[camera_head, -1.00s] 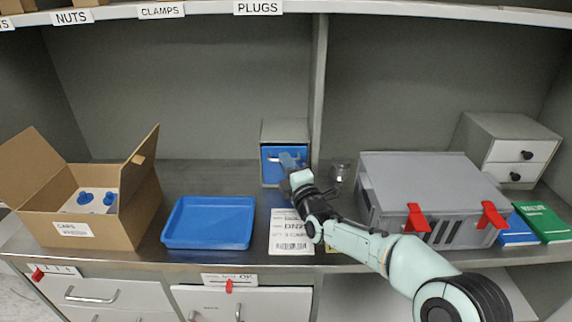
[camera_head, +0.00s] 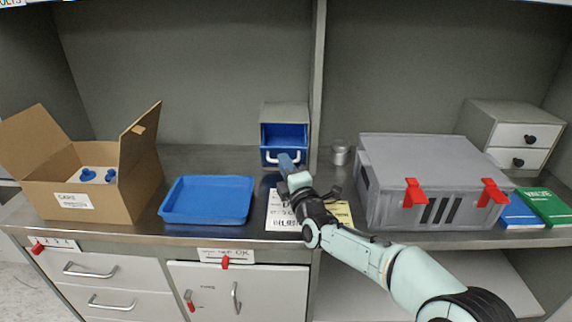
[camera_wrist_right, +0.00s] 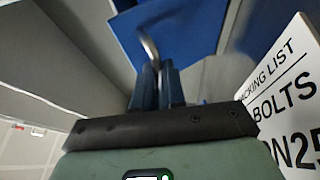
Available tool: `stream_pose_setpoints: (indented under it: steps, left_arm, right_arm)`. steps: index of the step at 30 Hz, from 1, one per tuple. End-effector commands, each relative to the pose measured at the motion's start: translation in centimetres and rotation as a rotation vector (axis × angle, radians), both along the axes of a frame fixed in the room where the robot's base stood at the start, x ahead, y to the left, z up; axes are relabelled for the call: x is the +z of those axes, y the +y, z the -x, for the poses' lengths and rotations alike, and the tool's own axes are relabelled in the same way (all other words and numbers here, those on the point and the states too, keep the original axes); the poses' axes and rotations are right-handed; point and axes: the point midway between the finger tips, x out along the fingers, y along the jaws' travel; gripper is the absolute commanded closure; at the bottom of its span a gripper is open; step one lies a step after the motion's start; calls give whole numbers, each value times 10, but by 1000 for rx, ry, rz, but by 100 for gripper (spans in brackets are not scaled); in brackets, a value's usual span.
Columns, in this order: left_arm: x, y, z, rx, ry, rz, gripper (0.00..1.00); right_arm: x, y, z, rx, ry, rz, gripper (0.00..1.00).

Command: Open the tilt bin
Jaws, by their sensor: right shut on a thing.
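The tilt bin (camera_head: 284,132) is a blue bin in a grey housing (camera_head: 285,110) at the back centre of the worktop. Its front leans out at the top, and its dark blue inside shows. A pale curved handle (camera_head: 270,159) is on the front; in the wrist view the metal handle (camera_wrist_right: 150,46) runs down between the fingertips. My right gripper (camera_head: 287,161) is shut on this handle, in front of the bin; it also shows in the right wrist view (camera_wrist_right: 159,72). My left gripper is not in view.
A blue tray (camera_head: 207,222) and an open cardboard box (camera_head: 90,212) stand to the left. A packing list sheet (camera_head: 281,218) lies under my right arm. A grey case with red latches (camera_head: 425,165) is close on the right, with a small glass jar (camera_head: 340,153) beside the divider.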

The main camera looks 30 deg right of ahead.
Motion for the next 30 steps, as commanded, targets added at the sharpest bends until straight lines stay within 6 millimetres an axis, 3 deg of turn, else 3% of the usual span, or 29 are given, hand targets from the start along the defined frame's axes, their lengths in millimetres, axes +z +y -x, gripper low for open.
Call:
stream_pose_setpoints:
  steps: [1,12,13,15,30]
  left_arm:
    - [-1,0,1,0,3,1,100]
    - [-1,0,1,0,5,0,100]
    - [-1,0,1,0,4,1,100]
    - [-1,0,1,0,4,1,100]
    - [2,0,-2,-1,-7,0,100]
  right_arm:
    - [-15,-3,-1,-5,31,-3,100]
    - [-15,-5,-1,-7,32,-3,100]
    - [-15,-5,-1,-7,32,-3,80]
    - [-14,-5,-1,-7,30,-3,65]
    - [0,-2,0,-3,16,-2,65]
